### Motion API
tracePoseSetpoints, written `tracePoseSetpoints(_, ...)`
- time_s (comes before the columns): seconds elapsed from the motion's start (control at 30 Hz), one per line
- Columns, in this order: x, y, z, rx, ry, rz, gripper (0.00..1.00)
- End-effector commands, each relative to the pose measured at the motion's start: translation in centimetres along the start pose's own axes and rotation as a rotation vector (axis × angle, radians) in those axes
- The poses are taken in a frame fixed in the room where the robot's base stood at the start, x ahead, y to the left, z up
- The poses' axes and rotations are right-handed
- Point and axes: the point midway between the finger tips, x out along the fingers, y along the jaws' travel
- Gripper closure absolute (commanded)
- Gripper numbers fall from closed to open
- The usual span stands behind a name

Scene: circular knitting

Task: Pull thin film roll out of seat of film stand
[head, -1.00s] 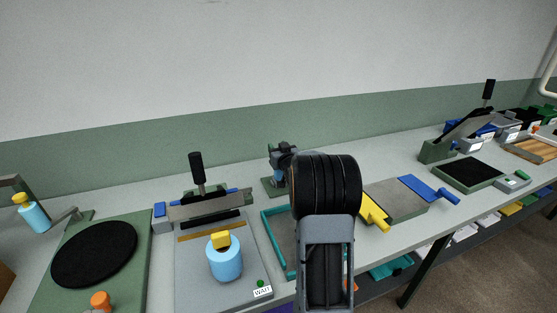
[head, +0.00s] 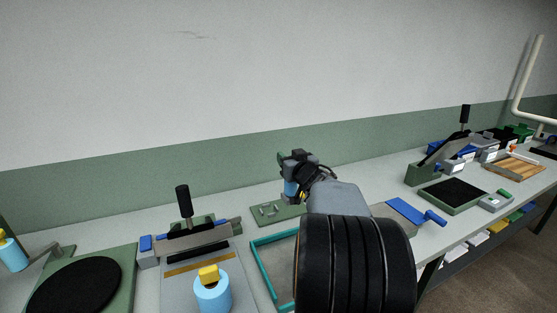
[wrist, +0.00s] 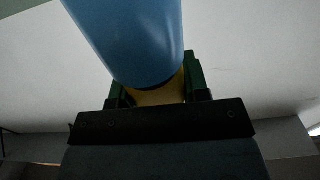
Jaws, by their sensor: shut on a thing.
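The film stand (head: 266,214) is a small green plate with a low metal seat on it, at the back of the table in the head view. My gripper (head: 291,170) is just above the right part of this plate. It is shut on the thin film roll (head: 291,188), a blue cylinder hanging below the jaws. In the wrist view the blue roll (wrist: 130,40) fills the top, and its yellow end (wrist: 160,97) is between the dark jaws (wrist: 160,88). The seat shows bare to the left of the roll. I cannot tell the roll's exact height above the plate.
A teal-edged tray (head: 262,270) lies in front of the stand. A sealer (head: 190,232) stands at left, with another blue roll with a yellow top (head: 212,290) on its bed. A blue-handled tool (head: 415,212) lies at right. My arm hides part of the table.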

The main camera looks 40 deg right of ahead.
Motion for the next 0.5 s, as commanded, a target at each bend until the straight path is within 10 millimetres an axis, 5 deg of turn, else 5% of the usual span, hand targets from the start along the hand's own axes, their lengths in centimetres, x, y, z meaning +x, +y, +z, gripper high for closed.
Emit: tracePoseSetpoints(0.5,-2.1,0.7,-3.5,0.000,0.002,0.000,1.00)
